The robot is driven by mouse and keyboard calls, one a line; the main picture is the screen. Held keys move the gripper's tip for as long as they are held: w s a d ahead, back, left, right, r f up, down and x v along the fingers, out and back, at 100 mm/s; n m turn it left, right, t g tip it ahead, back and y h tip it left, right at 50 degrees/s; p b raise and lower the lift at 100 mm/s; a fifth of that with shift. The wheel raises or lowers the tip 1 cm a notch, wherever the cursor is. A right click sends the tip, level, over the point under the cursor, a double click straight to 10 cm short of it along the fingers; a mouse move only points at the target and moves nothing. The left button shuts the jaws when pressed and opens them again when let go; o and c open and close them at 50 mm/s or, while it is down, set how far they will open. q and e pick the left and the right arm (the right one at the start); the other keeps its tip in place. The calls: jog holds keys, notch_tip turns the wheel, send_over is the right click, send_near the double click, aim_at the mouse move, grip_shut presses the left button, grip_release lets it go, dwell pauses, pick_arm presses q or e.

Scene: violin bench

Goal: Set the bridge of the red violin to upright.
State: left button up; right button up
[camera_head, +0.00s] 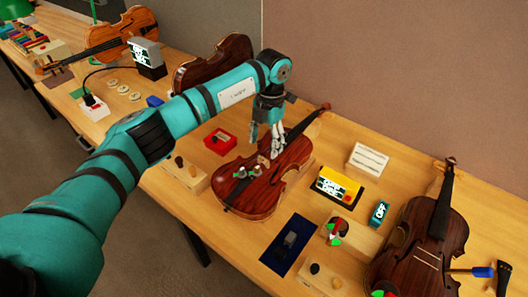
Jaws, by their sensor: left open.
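The red violin (249,199) lies face up on the bench in the middle of the camera_head view, its neck pointing to the upper right. My left arm reaches in from the left, above the violin. My left gripper (276,148) points down over the upper part of the violin's body, near the end of the neck. Its fingers are open; I cannot tell whether they touch anything. Small grey parts with red and green spots (240,173) sit on the lower part of the body. The bridge is too small to make out clearly, so its tilt cannot be told. My right gripper is out of view.
A darker violin (402,245) lies at the right. A yellow and black box (338,186), a white block (368,160), a teal box (379,213) and a dark blue mat (275,256) lie between the violins. A red tray (220,141) is left of the red violin. A wall rises behind.

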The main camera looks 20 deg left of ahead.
pick_arm(q)
notch_tip(320, 180, up, 7)
jog(key=shift+w+d, duration=0.15)
jog(key=shift+w, duration=0.3)
